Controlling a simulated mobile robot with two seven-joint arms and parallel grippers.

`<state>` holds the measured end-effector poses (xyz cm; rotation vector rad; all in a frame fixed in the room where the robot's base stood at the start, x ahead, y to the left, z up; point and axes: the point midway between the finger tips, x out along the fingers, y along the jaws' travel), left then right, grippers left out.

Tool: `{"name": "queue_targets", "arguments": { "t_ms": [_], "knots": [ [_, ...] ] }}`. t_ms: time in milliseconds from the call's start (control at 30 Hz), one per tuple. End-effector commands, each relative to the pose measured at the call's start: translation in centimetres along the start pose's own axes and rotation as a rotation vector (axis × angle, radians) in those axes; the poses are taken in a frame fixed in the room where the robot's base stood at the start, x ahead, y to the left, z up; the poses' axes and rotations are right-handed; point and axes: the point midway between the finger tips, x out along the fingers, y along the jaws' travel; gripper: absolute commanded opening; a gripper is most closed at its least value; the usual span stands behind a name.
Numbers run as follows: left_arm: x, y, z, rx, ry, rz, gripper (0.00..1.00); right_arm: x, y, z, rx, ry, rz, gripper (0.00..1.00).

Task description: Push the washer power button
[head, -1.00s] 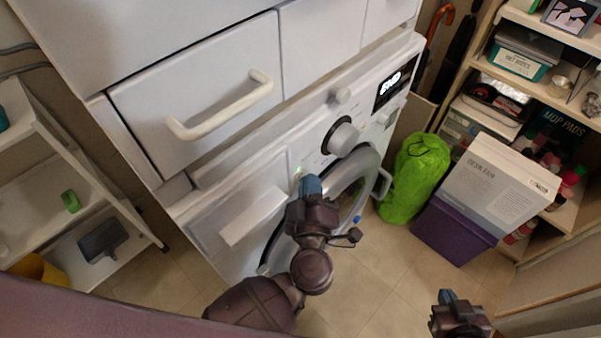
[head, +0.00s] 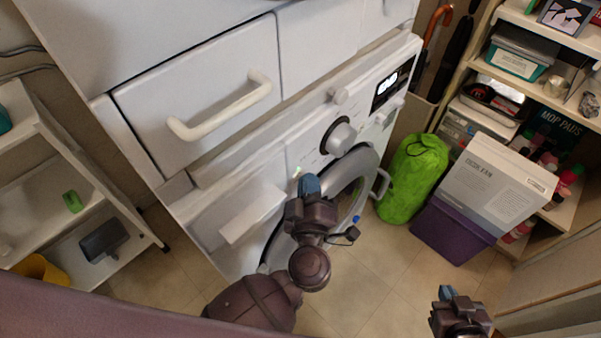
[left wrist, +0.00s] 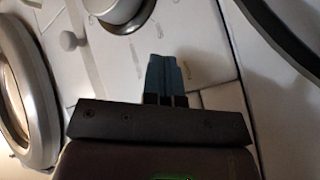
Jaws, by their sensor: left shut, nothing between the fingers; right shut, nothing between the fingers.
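The white washer (head: 352,112) stands ahead, with a dial (head: 340,138), a lit display (head: 387,84) and a round door (head: 355,185). A small greenish light (head: 297,171) glows on its panel, left of the dial, just beyond my left fingertips; I cannot tell for sure that it is the power button. My left gripper (head: 309,186) is shut and empty, close to the panel. In the left wrist view its blue fingers (left wrist: 163,75) are together over the panel, and the button is not visible there. My right gripper (head: 447,294) is shut and empty, low on the right, away from the washer.
A white drawer unit with a handle (head: 220,108) sits above the washer. A green bag (head: 414,178), a purple box (head: 452,230) and stocked shelves stand at the right. A white shelf rack (head: 85,215) stands at the left.

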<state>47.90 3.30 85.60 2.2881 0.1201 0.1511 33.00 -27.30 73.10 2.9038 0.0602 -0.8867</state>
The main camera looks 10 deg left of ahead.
Motion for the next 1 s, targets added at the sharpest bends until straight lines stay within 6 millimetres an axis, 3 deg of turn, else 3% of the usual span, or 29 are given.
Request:
{"name": "queue_targets", "arguments": {
  "t_ms": [33, 367, 1000],
  "knots": [
    [0.6, -0.2, -0.7, 0.002, 0.016, -0.002, 0.00, 0.0, 0.0, -0.1, -0.001, 0.001, 0.000, 0.00],
    [0.6, -0.1, -0.7, 0.002, 0.018, -0.001, 0.00, 0.0, -0.1, -0.2, 0.003, 0.003, 0.001, 0.00],
    [-0.5, 0.4, 0.1, 0.001, 0.011, -0.003, 0.00, -0.2, -0.2, -0.9, 0.015, 0.014, 0.003, 0.00]
  ]
}}
